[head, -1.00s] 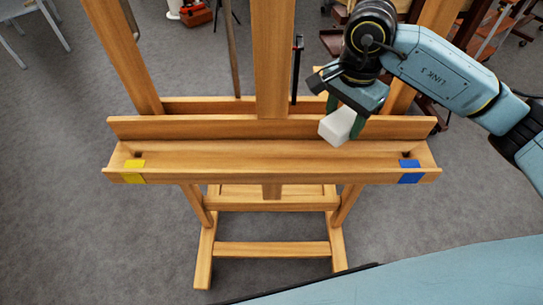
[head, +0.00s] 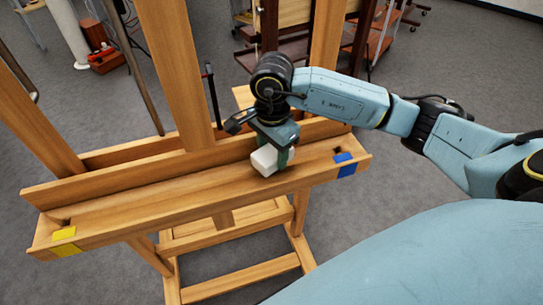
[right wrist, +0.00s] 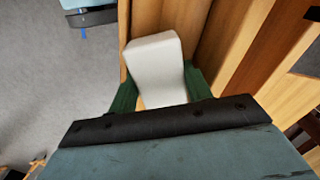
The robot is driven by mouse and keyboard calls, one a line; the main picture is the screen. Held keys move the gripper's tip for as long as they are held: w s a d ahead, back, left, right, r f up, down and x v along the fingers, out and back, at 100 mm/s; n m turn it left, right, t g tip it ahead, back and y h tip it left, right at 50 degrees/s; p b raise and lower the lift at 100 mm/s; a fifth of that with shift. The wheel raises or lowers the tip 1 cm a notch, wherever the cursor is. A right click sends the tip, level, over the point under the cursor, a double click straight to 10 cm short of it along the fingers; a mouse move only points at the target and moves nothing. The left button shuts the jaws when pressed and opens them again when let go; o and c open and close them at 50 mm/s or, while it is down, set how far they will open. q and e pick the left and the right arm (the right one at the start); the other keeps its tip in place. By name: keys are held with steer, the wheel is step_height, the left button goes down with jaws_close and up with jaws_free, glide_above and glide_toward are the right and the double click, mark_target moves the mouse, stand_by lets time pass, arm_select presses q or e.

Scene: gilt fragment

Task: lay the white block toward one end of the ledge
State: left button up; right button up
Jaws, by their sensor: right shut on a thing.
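The wooden ledge (head: 150,203) of an easel runs across the head view, with yellow tape (head: 64,234) at its left end and blue tape (head: 343,158) near its right end. The white block (head: 265,160) is over the ledge trough, right of the middle and nearer the blue tape. It also shows in the right wrist view (right wrist: 157,65). My right gripper (head: 284,160) is shut on the block from above, its green fingers (right wrist: 124,98) on either side. I cannot tell whether the block touches the ledge. My left gripper is not in view.
The easel's upright posts (head: 175,70) rise behind the ledge, close to my right gripper. A wooden base (head: 240,280) stands below on grey floor. Most of the trough left of the block is bare. A red box (head: 106,60) is far off at upper left.

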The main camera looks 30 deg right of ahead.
mark_target(272, 151)
steer(key=shift+f, duration=1)
steer(key=shift+f+b, duration=0.25)
steer(key=shift+b, duration=0.05)
steer(key=o, duration=0.7)
steer(key=shift+r, duration=0.1)
steer(key=shift+c, duration=0.2)
steer(key=shift+r, duration=0.1)
step_height(272, 151, up, 12)
steer(key=shift+r+p, duration=0.1)
steer(key=shift+p, duration=0.3)
